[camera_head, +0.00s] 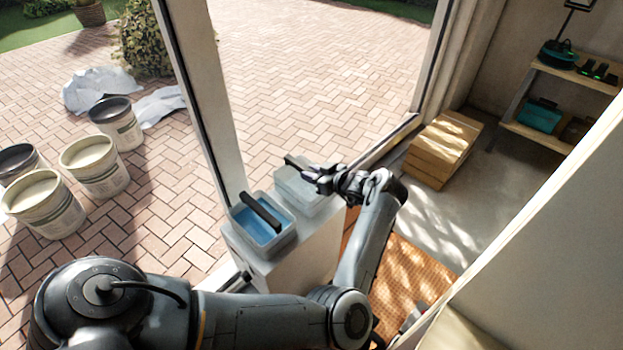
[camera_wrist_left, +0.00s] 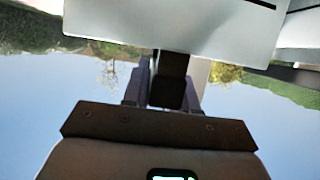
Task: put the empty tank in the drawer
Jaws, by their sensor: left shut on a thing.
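The empty tank (camera_head: 296,187), a pale clear box, is at the far end of the white cabinet (camera_head: 308,262). My left gripper (camera_head: 310,173) is shut on its dark handle. In the left wrist view, the fingers (camera_wrist_left: 168,86) close on the black handle (camera_wrist_left: 172,72), with the pale tank wall (camera_wrist_left: 170,28) beyond. I cannot tell whether the tank touches the cabinet top. A second tank (camera_head: 243,219) with blue liquid and a black handle stands beside it, nearer to me. No open drawer can be made out. My right gripper is not in view.
A window frame post (camera_head: 207,100) rises close to the tanks. Cardboard boxes (camera_head: 443,148) and a shelf (camera_head: 545,133) stand at the right. An orange mat (camera_head: 412,275) lies on the floor. Several paint buckets (camera_head: 95,165) stand on the paving outside.

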